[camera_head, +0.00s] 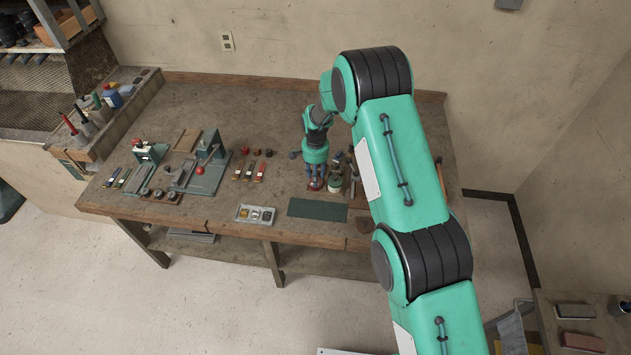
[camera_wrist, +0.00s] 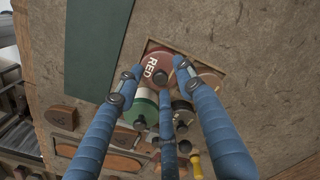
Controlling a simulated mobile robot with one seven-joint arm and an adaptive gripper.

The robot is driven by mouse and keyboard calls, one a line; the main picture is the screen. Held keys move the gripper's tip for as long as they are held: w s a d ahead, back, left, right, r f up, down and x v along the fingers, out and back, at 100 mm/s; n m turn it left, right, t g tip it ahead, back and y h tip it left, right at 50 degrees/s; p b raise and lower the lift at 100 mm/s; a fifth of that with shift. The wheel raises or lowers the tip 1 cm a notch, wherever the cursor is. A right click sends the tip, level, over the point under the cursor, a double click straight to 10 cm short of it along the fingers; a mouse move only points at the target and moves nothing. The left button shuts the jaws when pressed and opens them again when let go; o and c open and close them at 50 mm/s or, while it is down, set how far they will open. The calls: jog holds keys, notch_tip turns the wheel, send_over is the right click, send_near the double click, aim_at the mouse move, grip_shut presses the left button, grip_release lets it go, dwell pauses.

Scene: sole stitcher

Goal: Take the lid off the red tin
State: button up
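The red tin (camera_wrist: 155,68) has a round red lid with the word RED in white. In the wrist view it sits in a corner of a shallow framed recess with other tins. My gripper (camera_wrist: 160,76) is over it with three blue fingers spread around the lid: one at its left edge, one at its right, one just below it in the picture. The fingers look open, and I cannot tell whether they touch the lid. In the head view my gripper (camera_head: 315,185) points down at the bench, with a bit of red between its fingers.
A green-and-white tin (camera_wrist: 143,112), a dark-topped tin (camera_wrist: 182,113) and a reddish-brown tin (camera_wrist: 210,79) crowd the red one. A dark green mat (camera_head: 317,210) lies in front. A tray with small pots (camera_head: 255,214) is to the left. Bench tools stand farther left.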

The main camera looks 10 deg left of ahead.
jog(key=c, duration=0.8)
jog(key=shift+c, duration=0.2)
jog(key=shift+r, duration=0.1)
jog(key=shift+r, duration=0.7)
jog(key=shift+r+b, duration=0.35)
jog(key=shift+r, duration=0.6)
jog(key=s+d, duration=0.3)
jog(key=s, duration=0.4)
jog(key=s+d+r+b, duration=0.1)
jog(key=s+d, duration=0.2)
jog(key=s, duration=0.4)
jog(key=shift+s+r+b, duration=0.25)
jog(key=shift+s+b, duration=0.05)
jog(key=shift+s, duration=0.1)
